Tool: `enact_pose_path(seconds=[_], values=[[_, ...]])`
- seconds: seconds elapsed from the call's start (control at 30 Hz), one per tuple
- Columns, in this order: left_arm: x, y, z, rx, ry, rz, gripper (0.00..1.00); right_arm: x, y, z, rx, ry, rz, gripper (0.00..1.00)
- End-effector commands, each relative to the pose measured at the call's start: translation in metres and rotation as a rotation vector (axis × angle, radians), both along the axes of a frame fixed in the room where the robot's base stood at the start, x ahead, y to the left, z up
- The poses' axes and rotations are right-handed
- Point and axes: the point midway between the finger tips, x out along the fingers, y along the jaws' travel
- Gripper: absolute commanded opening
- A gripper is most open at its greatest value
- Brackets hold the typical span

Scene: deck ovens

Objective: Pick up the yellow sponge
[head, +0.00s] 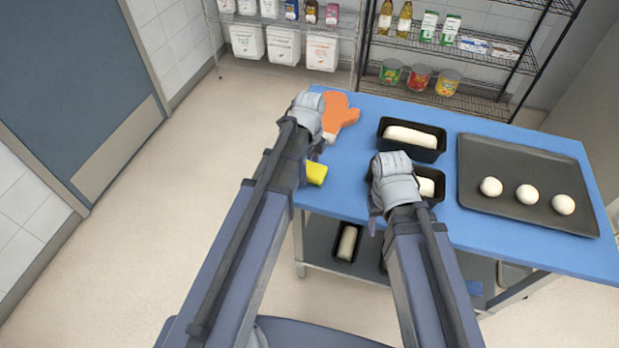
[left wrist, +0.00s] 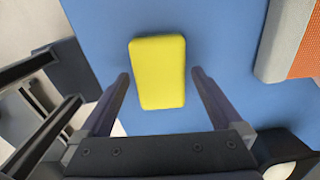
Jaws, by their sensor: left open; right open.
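The yellow sponge (head: 316,173) lies on the blue table top near its left edge, partly hidden by my left arm in the head view. In the left wrist view the sponge (left wrist: 158,72) lies flat, ahead of and between the two fingers of my left gripper (left wrist: 158,78). The left gripper (head: 307,112) is open and empty above the table. My right gripper (head: 385,190) is open, in front of a black loaf tin. Its fingertips are hard to make out.
An orange oven mitt (head: 340,115) lies beside the left gripper. Two black tins with dough (head: 412,137) and a dark tray (head: 480,205) with three dough balls fill the right of the blue table (head: 345,200). Wire shelves (head: 470,60) stand behind.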

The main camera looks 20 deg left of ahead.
Motion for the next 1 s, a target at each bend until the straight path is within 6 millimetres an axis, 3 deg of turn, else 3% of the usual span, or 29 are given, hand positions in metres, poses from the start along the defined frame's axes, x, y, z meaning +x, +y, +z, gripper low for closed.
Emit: enact_pose_path(seconds=[0.03,0.1,0.37,1.0], values=[[0.0001,-0.0001,-0.012,0.0,0.0,0.0,1.0,0.0,0.0,-0.0121,0.0,0.0,0.0,0.5],[0.0001,-0.0001,-0.0157,0.0,0.0,0.0,1.0,0.0,0.0,-0.0157,0.0,0.0,0.0,0.5],[0.0001,0.0,-0.014,0.0,0.0,0.0,1.0,0.0,0.0,-0.0141,0.0,0.0,0.0,0.5],[0.0001,0.0,-0.0141,0.0,0.0,0.0,0.29,0.0,0.0,-0.0141,0.0,0.0,0.0,0.5]])
